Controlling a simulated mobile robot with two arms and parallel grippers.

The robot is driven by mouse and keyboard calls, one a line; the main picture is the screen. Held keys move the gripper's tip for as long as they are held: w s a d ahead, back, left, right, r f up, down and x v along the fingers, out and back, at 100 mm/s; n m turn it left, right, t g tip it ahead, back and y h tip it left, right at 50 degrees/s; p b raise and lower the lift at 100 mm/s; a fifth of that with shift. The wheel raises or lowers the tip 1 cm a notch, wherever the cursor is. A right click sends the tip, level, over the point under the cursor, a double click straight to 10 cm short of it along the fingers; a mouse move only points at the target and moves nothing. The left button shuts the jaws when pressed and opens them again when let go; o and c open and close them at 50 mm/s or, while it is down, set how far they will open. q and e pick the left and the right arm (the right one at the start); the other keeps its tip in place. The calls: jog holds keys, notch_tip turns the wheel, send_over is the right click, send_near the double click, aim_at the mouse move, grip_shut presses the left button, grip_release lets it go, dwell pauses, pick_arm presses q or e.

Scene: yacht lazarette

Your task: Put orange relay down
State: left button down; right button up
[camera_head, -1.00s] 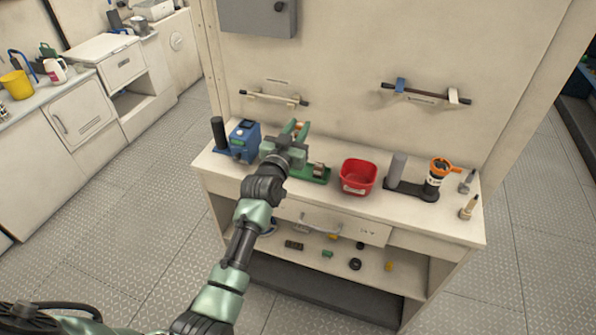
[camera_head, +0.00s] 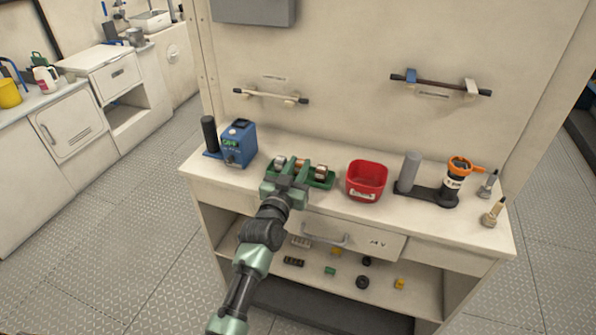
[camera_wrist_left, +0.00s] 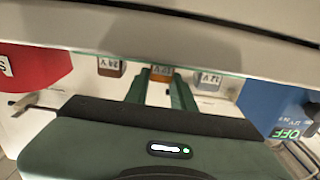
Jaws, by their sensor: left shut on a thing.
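My left gripper (camera_head: 299,167) is over the green tray (camera_head: 322,184) on the bench. It is shut on the orange relay (camera_wrist_left: 162,73), which shows between its green fingers in the left wrist view. In the head view the fingers mostly cover this relay. One other relay (camera_head: 280,162) is to its left and another (camera_head: 320,170) to its right. The left wrist view shows relays marked 24 V (camera_wrist_left: 110,67) and 12 V (camera_wrist_left: 207,80) on either side. Whether the orange relay touches the tray bottom is hidden. My right gripper is not in view.
A blue device (camera_head: 238,145) stands left of the tray and a red bin (camera_head: 366,180) right of it. Further right are a black stand (camera_head: 424,192) with a grey cylinder and an orange-topped cylinder. Small parts lie on the lower shelf (camera_head: 380,272).

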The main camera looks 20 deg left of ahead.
pick_arm(q)
jog(key=shift+s, duration=0.2)
jog(key=c, duration=1.2)
grip_release()
jog(key=shift+w+f, duration=0.1)
jog(key=s, duration=1.2)
jog(key=shift+a+b, duration=0.15)
jog(key=shift+b, duration=0.25)
